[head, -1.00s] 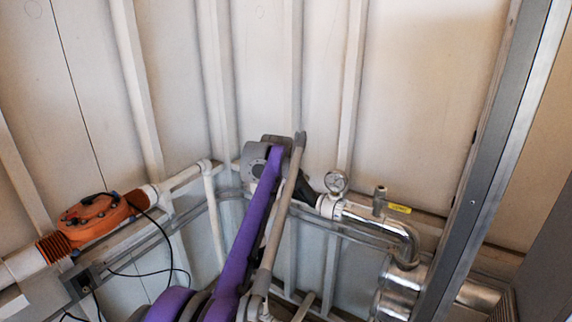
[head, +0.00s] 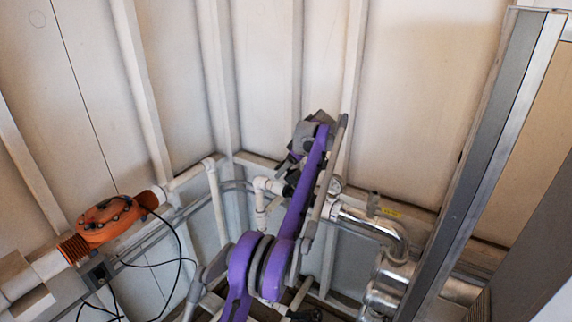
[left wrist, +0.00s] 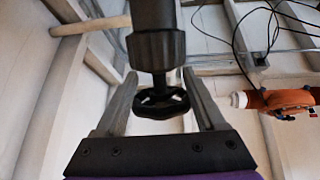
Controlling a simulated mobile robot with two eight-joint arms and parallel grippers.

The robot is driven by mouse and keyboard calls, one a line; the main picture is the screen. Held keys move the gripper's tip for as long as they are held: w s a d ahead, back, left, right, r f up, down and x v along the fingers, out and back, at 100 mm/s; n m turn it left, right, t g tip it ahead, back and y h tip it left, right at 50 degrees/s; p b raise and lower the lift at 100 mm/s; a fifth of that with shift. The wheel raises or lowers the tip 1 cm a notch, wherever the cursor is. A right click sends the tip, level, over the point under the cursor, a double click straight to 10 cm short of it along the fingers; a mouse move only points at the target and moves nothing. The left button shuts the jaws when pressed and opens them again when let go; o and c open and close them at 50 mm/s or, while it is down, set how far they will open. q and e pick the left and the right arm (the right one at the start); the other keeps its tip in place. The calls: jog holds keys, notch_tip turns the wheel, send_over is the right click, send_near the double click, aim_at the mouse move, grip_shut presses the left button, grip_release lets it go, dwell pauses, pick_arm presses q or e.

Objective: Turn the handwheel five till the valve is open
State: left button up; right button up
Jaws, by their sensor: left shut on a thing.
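The black handwheel (left wrist: 162,103) shows in the left wrist view, with a ribbed black valve body (left wrist: 156,48) just beyond it. My left gripper (left wrist: 160,74) has one grey finger on each side of the handwheel and is shut on it. In the head view, my purple left arm reaches up to the pipework and covers most of this spot, so the handwheel cannot be made out there. No number shows on the wheel, and how far the valve is open cannot be told. My right gripper is in neither view.
An orange housing (head: 108,218) with black cables sits on a white pipe at left. A metal post (head: 487,160) stands at right. White ribbed walls close the back.

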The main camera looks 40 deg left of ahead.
pick_arm(q)
jog(key=shift+n+g, duration=0.3)
jog(key=shift+g, duration=0.3)
dwell(0.3)
jog(key=o, duration=1.1)
jog(key=shift+o, duration=0.2)
